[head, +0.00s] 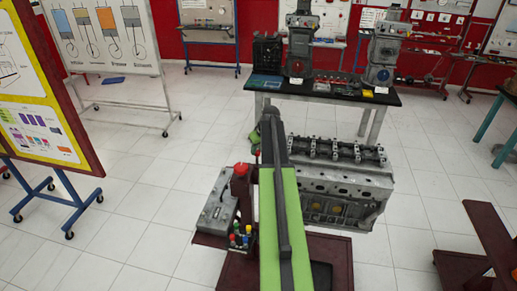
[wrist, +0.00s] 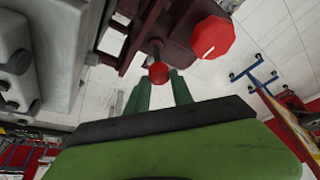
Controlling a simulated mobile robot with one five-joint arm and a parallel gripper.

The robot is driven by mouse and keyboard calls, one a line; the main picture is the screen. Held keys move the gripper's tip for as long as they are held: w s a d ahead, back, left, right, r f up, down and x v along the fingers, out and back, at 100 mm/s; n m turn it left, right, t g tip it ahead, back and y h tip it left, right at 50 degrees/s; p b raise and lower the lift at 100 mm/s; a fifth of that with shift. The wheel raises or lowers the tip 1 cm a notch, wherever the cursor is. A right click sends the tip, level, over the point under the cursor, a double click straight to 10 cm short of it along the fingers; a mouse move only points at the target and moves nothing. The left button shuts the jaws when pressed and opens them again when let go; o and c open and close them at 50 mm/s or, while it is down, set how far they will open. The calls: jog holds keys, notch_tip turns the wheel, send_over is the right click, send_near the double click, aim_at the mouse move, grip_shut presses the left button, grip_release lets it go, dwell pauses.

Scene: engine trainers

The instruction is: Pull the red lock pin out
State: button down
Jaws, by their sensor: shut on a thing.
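The red lock pin shows a round red head (wrist: 158,73) in the wrist view, just beyond my fingertips. My gripper (wrist: 159,88) has two dark green fingers closed at this head, and it is shut on the pin. A larger faceted red knob (wrist: 213,37) with a white mark sits on the stand to the right of the pin, apart from my fingers. In the head view, the red knob (head: 241,170) shows left of my arm, which hides much of the stand.
A grey engine block (head: 345,185) stands close to the right of my arm. A grey box (head: 217,203) and several coloured knobs (head: 241,236) are to the left. A black-topped workbench (head: 330,91) with engines stands behind.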

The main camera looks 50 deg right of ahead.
jog(key=c, duration=1.1)
grip_release()
jog(key=shift+r, duration=0.1)
jog(key=p+v, duration=1.1)
jog(key=v, duration=0.1)
